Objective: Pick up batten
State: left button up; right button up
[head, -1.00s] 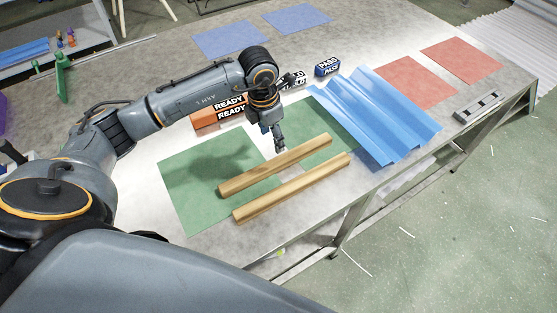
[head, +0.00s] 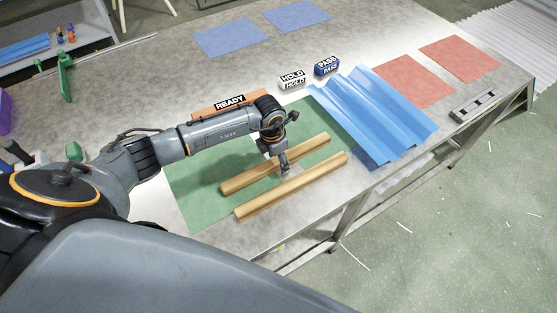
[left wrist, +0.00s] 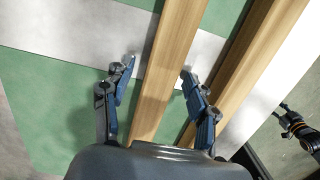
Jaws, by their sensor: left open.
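Two long wooden battens lie roughly parallel on the table. The far batten (head: 240,182) and the near batten (head: 255,204) also show in the left wrist view, the far one (left wrist: 172,60) at the middle and the near one (left wrist: 252,62) to its right. My left gripper (head: 285,168) is over the far batten. In the left wrist view its open fingers (left wrist: 158,68) stand on either side of the far batten, with gaps on both sides. The right finger overlaps the gap between the battens. A dark, orange-ringed part of my other arm shows at lower right there.
A green mat (head: 190,195) lies under the battens. Blue corrugated sheets (head: 375,120) lie to the right. Red mats (head: 460,58) lie far right.

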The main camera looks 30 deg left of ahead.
pick_arm(q)
jog(key=c, duration=1.2)
grip_shut()
jog(key=shift+r, duration=0.1)
